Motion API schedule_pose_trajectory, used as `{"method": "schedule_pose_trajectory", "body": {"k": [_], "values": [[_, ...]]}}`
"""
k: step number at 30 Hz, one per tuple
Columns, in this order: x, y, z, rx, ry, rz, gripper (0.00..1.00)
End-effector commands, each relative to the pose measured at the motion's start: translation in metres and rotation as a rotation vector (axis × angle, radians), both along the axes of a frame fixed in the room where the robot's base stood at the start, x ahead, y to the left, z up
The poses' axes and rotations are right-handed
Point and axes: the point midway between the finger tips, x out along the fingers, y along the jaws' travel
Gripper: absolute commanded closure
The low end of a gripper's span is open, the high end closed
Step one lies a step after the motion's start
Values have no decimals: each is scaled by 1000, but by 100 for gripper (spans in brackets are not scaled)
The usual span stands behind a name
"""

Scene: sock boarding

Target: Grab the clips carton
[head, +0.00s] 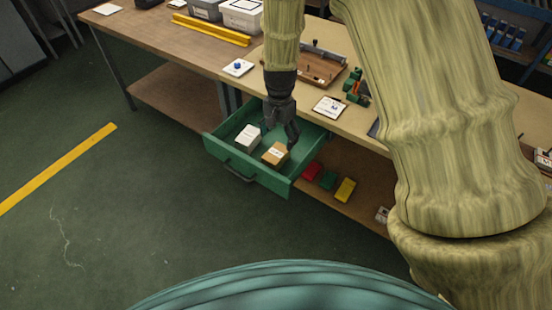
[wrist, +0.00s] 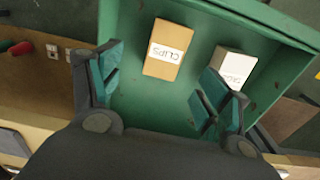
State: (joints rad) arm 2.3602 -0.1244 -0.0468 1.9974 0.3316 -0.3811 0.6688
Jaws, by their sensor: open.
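The clips carton (head: 275,154) is a tan box with a white label, lying in the open green drawer (head: 238,179). In the wrist view its label reads CLIPS on the carton (wrist: 167,52), which shows ahead of my gripper, between the lines of the two fingers. A white carton (head: 248,138) lies beside it in the drawer; in the wrist view this white carton (wrist: 234,68) is partly hidden by one finger. My gripper (head: 281,137) is over the drawer, fingers spread and empty. In the wrist view my gripper's fingertips (wrist: 160,78) are apart, with nothing between them.
The drawer walls surround both cartons. The bench top (head: 300,88) behind holds a wooden board (head: 320,68), a white card (head: 329,107) and small green and orange parts. Red, green and yellow blocks (head: 345,190) lie on the lower shelf right of the drawer. The floor in front is clear.

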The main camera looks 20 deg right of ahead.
Motion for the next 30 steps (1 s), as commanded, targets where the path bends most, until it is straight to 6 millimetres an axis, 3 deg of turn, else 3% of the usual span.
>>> {"method": "schedule_pose_trajectory", "body": {"k": [9, 20, 30], "values": [[0, 1, -38, 0, 3, 1, 23], [0, 1, -55, 0, 1, -2, 23], [3, 6, -90, 0, 1, -3, 23]]}}
